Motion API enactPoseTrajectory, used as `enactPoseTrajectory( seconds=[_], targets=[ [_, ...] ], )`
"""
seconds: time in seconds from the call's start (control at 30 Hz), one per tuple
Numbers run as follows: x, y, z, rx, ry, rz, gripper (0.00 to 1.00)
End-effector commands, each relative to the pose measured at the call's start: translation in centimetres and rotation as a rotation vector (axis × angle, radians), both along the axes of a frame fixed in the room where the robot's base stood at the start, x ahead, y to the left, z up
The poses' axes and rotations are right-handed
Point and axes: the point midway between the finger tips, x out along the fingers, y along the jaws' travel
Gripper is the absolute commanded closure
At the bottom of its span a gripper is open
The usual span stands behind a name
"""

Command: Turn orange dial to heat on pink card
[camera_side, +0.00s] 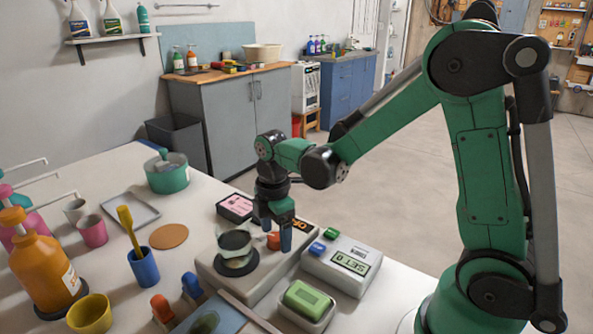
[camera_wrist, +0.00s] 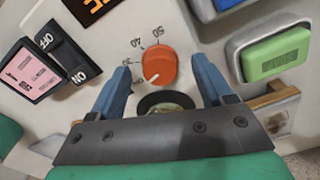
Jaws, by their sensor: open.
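The orange dial (camera_wrist: 155,66) is on a pale stirrer-type unit (camera_side: 218,281), with numbers around its upper left, including 40 and 50. Its white pointer mark aims to the lower left in the wrist view. In the side view my gripper (camera_side: 277,230) reaches down over the dial (camera_side: 273,241). The pink card (camera_wrist: 28,75) is in a black holder left of the dial; its print is too small to read. It also shows in the side view (camera_side: 237,204).
A black ON/OFF switch (camera_wrist: 62,55) and a display with orange characters (camera_wrist: 98,8) are near the dial. A dish (camera_side: 235,246) stands on the unit's round black plate. A white box with a screen (camera_side: 350,262) and a green block in a tray (camera_side: 306,299) stand to the right.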

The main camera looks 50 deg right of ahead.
Motion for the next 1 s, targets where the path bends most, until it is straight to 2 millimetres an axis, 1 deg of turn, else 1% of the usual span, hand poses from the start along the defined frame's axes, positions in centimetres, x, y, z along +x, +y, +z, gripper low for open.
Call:
enactPoseTrajectory(
  seconds=[0.1, 0.3, 0.33, 0.37, 0.4, 0.47, 0.5, 0.57, 0.6, 0.87, 1.0],
  targets=[
    [-0.02, 0.01, -0.42, 0.0, 0.0, 0.0, 0.27],
    [-0.03, 0.01, -0.44, 0.0, -0.001, -0.001, 0.27],
    [-0.02, 0.01, -0.44, 0.0, -0.001, -0.001, 0.3],
    [-0.02, 0.01, -0.44, 0.0, -0.001, -0.001, 0.38],
    [-0.02, 0.01, -0.43, 0.0, -0.001, -0.001, 0.5],
    [-0.02, 0.01, -0.43, 0.0, -0.001, -0.001, 0.67],
    [-0.02, 0.01, -0.43, 0.0, -0.001, -0.001, 0.78],
    [-0.02, 0.01, -0.42, 0.0, -0.001, -0.001, 0.95],
    [-0.03, 0.01, -0.42, 0.0, 0.0, -0.001, 1.0],
    [-0.04, 0.01, -0.41, 0.0, 0.0, -0.022, 1.0],
    [-0.03, 0.02, -0.42, 0.0, 0.001, -0.073, 1.0]
  ],
)
